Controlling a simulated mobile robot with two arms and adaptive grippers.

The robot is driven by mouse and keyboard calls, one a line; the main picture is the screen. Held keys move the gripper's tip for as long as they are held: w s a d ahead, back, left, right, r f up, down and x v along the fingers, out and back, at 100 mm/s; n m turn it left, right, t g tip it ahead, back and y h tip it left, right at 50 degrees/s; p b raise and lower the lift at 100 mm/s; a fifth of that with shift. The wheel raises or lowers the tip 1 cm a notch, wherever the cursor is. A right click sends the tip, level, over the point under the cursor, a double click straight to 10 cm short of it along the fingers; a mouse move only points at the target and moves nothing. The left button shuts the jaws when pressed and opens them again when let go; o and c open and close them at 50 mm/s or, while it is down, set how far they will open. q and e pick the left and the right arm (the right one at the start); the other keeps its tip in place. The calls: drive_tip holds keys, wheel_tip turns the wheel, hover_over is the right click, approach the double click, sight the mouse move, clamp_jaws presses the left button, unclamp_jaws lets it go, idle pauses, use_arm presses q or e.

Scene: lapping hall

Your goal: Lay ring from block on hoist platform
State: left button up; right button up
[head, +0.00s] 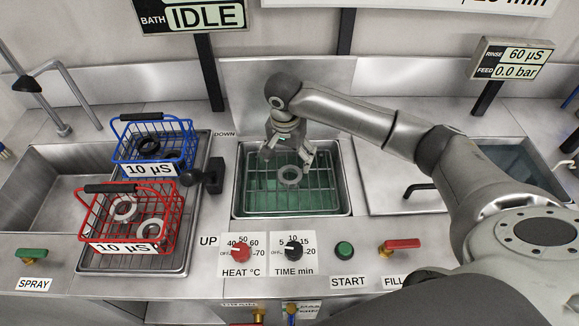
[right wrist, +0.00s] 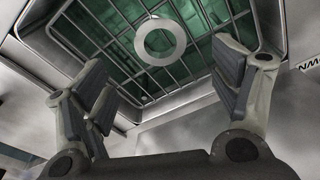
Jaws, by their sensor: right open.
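A pale grey flat ring (head: 290,183) lies on the wire hoist platform (head: 255,207) in the bath with green liquid. The ring also shows in the right wrist view (right wrist: 160,61), flat against the platform's bars (right wrist: 105,52). My right gripper (head: 288,157) is open, just above and behind the ring in the head view. In the right wrist view the ring is beyond the spread fingers (right wrist: 165,85), clear of both. I cannot make out a block. My left gripper is not in view.
A blue basket (head: 126,154) with dark rings and a red basket (head: 86,222) with pale rings stand on a tray at left. A dark-knobbed lever (head: 212,176) stands left of the bath. Knobs and a START button (head: 344,249) line the front. A lid (head: 385,205) lies right.

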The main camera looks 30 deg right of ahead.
drive_tip(key=shift+s+a+r, duration=0.1)
drive_tip(key=shift+r, duration=1.05)
drive_tip(key=shift+s+a+r, duration=0.1)
drive_tip(key=shift+r, duration=1)
